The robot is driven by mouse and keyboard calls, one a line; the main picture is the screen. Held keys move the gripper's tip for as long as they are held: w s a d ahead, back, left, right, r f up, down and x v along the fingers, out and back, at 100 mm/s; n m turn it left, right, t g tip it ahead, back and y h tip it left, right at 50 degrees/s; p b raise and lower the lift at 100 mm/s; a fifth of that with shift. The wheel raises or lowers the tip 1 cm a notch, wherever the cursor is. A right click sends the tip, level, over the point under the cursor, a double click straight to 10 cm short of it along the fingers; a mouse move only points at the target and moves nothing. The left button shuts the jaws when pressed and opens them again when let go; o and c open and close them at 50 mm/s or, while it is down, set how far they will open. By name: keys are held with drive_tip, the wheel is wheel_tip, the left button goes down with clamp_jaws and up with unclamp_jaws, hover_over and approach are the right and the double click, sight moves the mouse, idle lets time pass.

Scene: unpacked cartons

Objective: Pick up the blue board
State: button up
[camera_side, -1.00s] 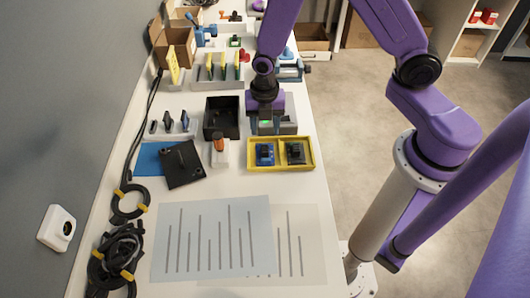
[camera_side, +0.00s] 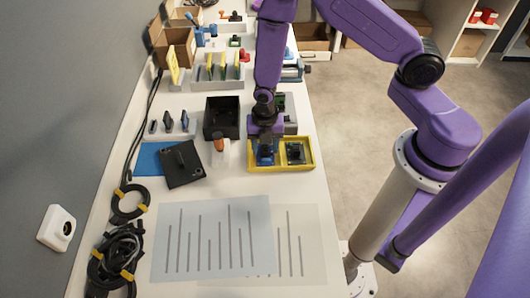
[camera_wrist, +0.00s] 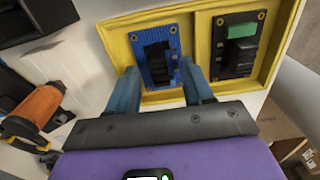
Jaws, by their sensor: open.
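The blue board (camera_wrist: 152,42) lies in the left compartment of a yellow tray (camera_wrist: 197,62), with a dark part on it. It also shows in the side view (camera_side: 265,158), partly hidden by my gripper. A black board (camera_wrist: 237,45) with a green block lies in the right compartment, and it shows in the side view too (camera_side: 296,152). My gripper (camera_wrist: 162,85) is open and empty. In the wrist view its two fingers are spread at the near edge of the blue board's compartment. I cannot tell its exact height above the board.
An orange-handled tool (camera_wrist: 38,106) stands left of the tray. A black open box (camera_side: 222,118) is behind it. A black plate (camera_side: 182,165) lies on a blue sheet (camera_side: 148,158). Printed sheets (camera_side: 212,238) cover the front table.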

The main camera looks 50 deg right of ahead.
sight(265, 148)
clamp_jaws()
drive_tip(key=shift+r, duration=0.15)
drive_tip(key=shift+r, duration=0.45)
wheel_tip(265, 148, up, 2)
drive_tip(key=shift+r, duration=0.1)
drive_tip(key=s+d+r, duration=0.3)
drive_tip(key=s+r, duration=0.6)
drive_tip(key=s, duration=0.4)
drive_tip(key=shift+s+d+r, duration=0.25)
drive_tip(key=shift+d+r, duration=0.05)
drive_tip(key=shift+d, duration=0.05)
